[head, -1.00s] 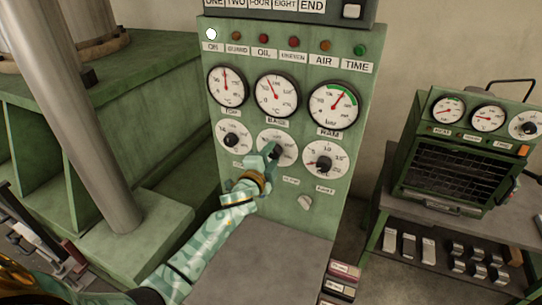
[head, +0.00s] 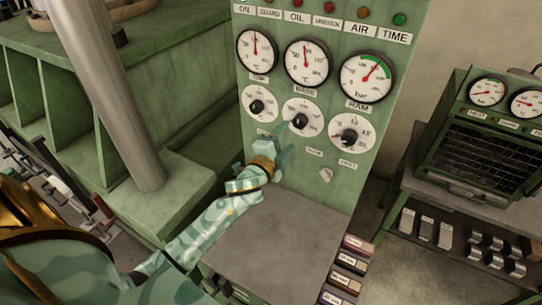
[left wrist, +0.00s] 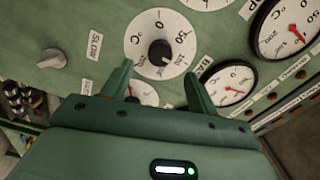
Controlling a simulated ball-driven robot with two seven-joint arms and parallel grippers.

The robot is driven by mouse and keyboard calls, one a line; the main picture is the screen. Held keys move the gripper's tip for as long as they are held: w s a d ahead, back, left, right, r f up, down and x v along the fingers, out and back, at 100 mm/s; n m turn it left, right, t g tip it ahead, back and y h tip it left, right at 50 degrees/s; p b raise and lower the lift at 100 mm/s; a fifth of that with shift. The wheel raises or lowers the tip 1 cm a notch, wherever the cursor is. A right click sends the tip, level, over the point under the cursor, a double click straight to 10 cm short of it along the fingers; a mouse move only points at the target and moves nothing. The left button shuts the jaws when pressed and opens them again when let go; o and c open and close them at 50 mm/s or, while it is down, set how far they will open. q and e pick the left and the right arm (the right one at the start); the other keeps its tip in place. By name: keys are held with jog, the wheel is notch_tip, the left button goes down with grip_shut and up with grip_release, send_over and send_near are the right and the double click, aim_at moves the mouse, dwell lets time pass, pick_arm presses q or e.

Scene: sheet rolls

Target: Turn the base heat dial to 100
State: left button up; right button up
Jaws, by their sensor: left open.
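The base heat dial (head: 301,124) is the middle of three white dials on the green panel, with a black knob. The base gauge (head: 306,62) above it has its red needle nearly upright. My left gripper (head: 281,142) is open, just below and left of the base dial's knob, with nothing between its fingers. In the left wrist view, the open fingers (left wrist: 158,78) point toward a white dial (left wrist: 142,38) with a black knob, apart from it. I cannot read the knob's exact setting. My right gripper is out of view.
Similar dials flank the base dial: the top dial (head: 258,92) on the left and the ram dial (head: 350,142) on the right. A small light knob (head: 326,175) sits below. A grey ledge (head: 275,235) juts out under the panel. A grey column (head: 120,100) stands left.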

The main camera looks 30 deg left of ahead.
pick_arm(q)
jog(key=s, duration=0.9)
jog(key=shift+d+b, duration=0.3)
jog(key=shift+b, duration=0.05)
